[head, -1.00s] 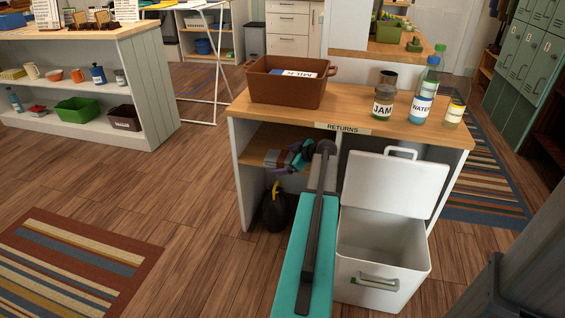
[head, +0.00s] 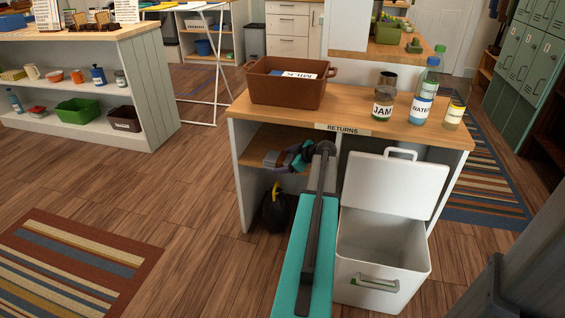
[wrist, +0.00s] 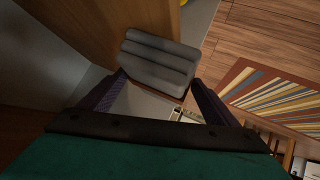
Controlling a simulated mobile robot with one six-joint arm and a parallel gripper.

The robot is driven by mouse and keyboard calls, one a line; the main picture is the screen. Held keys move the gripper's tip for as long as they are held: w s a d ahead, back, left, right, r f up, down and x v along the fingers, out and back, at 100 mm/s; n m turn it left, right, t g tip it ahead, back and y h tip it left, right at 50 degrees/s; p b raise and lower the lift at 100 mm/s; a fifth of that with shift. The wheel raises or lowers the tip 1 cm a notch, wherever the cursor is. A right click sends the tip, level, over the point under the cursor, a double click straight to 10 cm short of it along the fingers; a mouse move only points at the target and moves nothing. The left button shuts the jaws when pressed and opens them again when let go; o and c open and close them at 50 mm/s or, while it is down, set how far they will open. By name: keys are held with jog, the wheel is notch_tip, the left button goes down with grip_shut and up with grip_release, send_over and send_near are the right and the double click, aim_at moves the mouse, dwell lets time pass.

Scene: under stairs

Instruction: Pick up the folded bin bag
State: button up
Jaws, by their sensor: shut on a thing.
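The folded bin bag (wrist: 158,62) is a grey, ridged bundle between my fingertips in the wrist view. In the head view it is a small grey shape (head: 270,158) at the shelf opening under the returns counter. My gripper (wrist: 158,82) is shut on it, with one dark finger at each side. In the head view my gripper (head: 283,160) is partly hidden by my own arm. I cannot tell whether the bag still touches the shelf.
The wooden shelf (head: 262,141) and counter top (head: 350,103) are close around my arm. A white bin (head: 382,250) with a raised lid stands right of my arm. A black bag (head: 275,212) sits on the floor below. The floor at left is open.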

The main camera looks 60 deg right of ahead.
aim_at(278, 156)
jog(key=shift+r, duration=0.1)
jog(key=shift+r, duration=0.55)
jog(key=c, duration=0.4)
jog(key=shift+s+a+r+p, duration=0.1)
jog(key=shift+a+r+p, duration=0.15)
jog(key=shift+r, duration=0.35)
jog(key=shift+s+a+r+p, duration=0.1)
jog(key=shift+r+p, duration=0.15)
jog(key=shift+r, duration=0.3)
jog(key=shift+c, duration=0.2)
jog(key=s+a+r+p, duration=0.1)
jog(key=s+a, duration=0.8)
jog(key=a, duration=0.3)
jog(key=shift+a+r, duration=0.15)
jog(key=shift+r, duration=0.05)
